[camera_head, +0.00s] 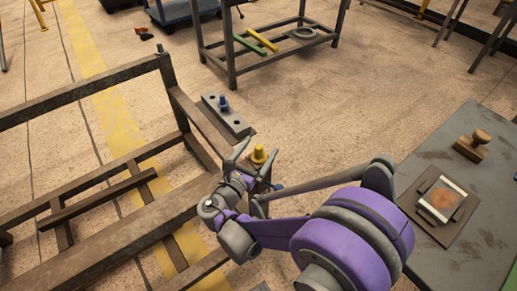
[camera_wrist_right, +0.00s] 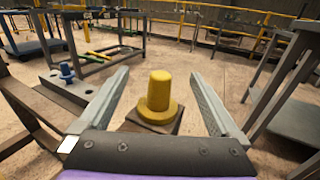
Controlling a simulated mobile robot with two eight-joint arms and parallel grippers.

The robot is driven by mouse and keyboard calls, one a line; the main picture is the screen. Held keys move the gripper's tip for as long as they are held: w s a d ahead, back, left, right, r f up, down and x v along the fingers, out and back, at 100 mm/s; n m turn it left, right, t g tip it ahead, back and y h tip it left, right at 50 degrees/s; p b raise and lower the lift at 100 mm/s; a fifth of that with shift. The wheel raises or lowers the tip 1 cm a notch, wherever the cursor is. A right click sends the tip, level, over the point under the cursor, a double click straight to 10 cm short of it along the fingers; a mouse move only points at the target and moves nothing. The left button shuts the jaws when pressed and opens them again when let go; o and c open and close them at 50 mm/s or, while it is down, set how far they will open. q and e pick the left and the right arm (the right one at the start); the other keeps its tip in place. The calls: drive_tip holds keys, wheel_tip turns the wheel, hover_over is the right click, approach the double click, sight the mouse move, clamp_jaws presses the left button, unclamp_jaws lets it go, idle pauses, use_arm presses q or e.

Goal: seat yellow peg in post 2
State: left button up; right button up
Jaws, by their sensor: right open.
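The yellow peg (camera_head: 258,154) stands upright, with a wide round flange at its foot. In the right wrist view the peg (camera_wrist_right: 158,92) rests on a small brown square support (camera_wrist_right: 145,127). My right gripper (camera_head: 256,157) is open. Its two fingers reach forward on either side of the peg, with a gap on both sides in the wrist view (camera_wrist_right: 160,78). A grey block (camera_head: 237,122) on the rack has dark holes and a blue peg (camera_head: 223,104) standing in it. No label shows which spot is post 2. My left gripper is out of view.
A brown metal rack frame (camera_head: 110,97) fills the left. A grey table (camera_head: 455,245) at the right bears a wooden-handled stamp (camera_head: 472,146) and a tray-like plate (camera_head: 440,200). A low shelf table (camera_head: 275,50) stands behind. Open floor lies between.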

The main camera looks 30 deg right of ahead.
drive_tip(key=shift+a, duration=0.1)
drive_tip(key=v, duration=1)
drive_tip(key=shift+s+a+p, duration=0.2)
drive_tip(key=shift+p, duration=0.15)
drive_tip(key=shift+a, duration=0.1)
